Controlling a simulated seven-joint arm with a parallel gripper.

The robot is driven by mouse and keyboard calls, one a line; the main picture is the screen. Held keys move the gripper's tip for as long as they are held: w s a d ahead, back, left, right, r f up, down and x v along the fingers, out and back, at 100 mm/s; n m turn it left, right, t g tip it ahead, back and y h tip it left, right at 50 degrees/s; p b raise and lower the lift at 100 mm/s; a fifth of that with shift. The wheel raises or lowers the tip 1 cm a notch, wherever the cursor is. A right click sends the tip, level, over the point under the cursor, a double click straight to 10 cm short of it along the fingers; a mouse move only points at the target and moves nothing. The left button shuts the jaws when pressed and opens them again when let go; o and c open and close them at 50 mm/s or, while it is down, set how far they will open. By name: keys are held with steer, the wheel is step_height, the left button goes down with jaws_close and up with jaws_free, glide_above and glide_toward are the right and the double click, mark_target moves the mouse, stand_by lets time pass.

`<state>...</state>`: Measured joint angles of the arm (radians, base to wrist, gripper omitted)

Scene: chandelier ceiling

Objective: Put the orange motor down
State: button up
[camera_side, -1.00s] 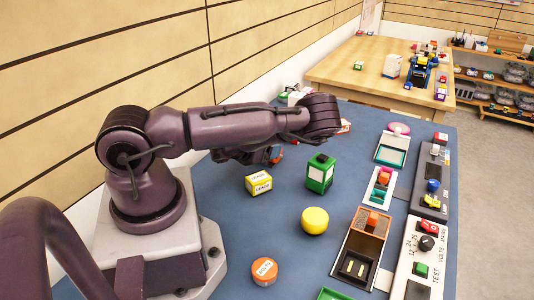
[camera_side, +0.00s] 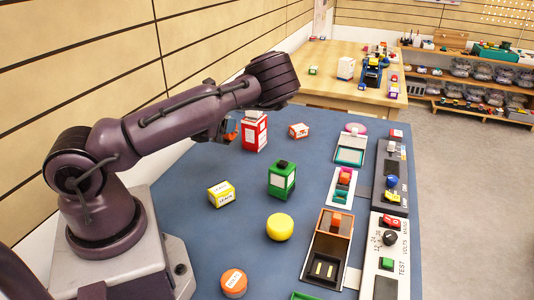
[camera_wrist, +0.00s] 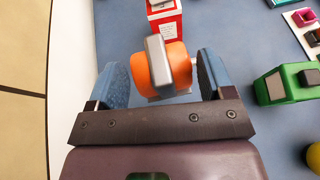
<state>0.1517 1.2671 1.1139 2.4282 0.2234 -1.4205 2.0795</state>
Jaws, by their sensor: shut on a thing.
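The orange motor (camera_wrist: 176,58) sits between the blue pads of my gripper (camera_wrist: 160,78) in the wrist view, with a grey metal strip across its middle. My gripper is shut on it. In the side view the orange motor (camera_side: 232,127) shows only in part beneath my wrist, beside the red box (camera_side: 255,132). My gripper (camera_side: 223,132) is mostly hidden there by the arm. The motor appears held above the blue table top (camera_side: 215,160), though the exact height cannot be told.
A green box (camera_side: 282,182), a yellow box (camera_side: 221,195), a yellow round piece (camera_side: 280,227) and an orange round piece (camera_side: 233,283) stand on the table. Trays and switch panels (camera_side: 388,240) line the right edge. A small red-and-white box (camera_side: 299,130) lies farther back.

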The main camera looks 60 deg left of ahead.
steer(key=w+d+r+m+t+h, duration=0.2)
steer(key=w+d+r+m+h, duration=0.1)
steer(key=w+d+m+h, duration=0.55)
steer(key=shift+h, duration=0.65)
steer(key=shift+w+a+f, duration=0.95)
steer(key=shift+w+f, duration=0.85)
steer(key=shift+f, duration=0.4)
steer(key=shift+w+a+f, duration=0.95)
steer(key=shift+w+f, duration=0.8)
steer(key=shift+f, duration=0.45)
steer(key=shift+w+a+f, duration=0.95)
steer(key=shift+w+f, duration=0.85)
steer(key=shift+f, duration=0.4)
steer(key=shift+f, duration=0.15)
steer(key=o, duration=1.3)
steer(key=shift+s, duration=0.1)
steer(key=v, duration=1.2)
steer(key=shift+s+f, duration=0.1)
steer(key=shift+f, duration=0.05)
